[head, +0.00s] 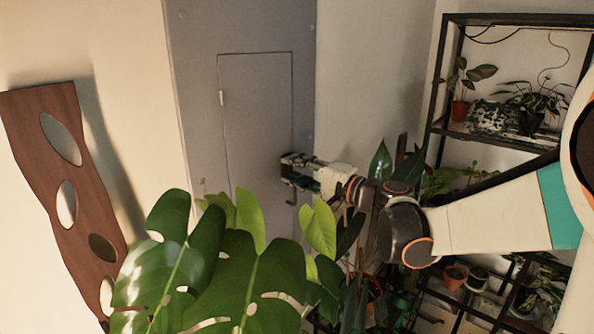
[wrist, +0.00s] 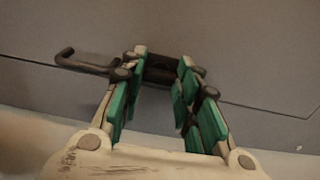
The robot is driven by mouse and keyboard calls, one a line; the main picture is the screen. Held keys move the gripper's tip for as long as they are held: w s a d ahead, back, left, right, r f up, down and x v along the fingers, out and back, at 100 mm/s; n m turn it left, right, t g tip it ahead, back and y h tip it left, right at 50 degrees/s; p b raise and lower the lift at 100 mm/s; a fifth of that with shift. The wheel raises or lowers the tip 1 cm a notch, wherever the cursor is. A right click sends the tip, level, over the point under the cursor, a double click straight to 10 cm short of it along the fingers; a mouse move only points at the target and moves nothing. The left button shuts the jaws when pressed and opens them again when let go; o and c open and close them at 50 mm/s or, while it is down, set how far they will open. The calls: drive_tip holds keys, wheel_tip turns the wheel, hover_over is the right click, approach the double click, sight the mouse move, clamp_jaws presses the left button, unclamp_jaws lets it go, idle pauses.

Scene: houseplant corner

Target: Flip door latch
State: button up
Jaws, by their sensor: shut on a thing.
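A small grey door (head: 252,125) is set flush in a tall grey panel. The dark latch (wrist: 88,65) is on the door, with its lever reaching left and bending at the end in the wrist view. My gripper (wrist: 160,78) has its green-padded fingers on either side of the latch's dark body and is shut on it. The fingers hide parts of the latch. In the head view, my gripper (head: 290,172) is at the door's right edge, and a small dark part of the latch (head: 291,198) shows just below it.
A large-leaved plant (head: 230,270) stands in front of the panel's lower part. A brown wooden board with oval holes (head: 62,165) is at left. A black shelf rack with potted plants (head: 510,140) stands at right, behind my arm.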

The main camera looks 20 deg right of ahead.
drive_tip(key=o, duration=1.1)
drive_tip(key=shift+c, duration=0.2)
drive_tip(key=v, duration=0.7)
drive_tip(key=shift+s, duration=0.25)
drive_tip(key=shift+d, duration=0.1)
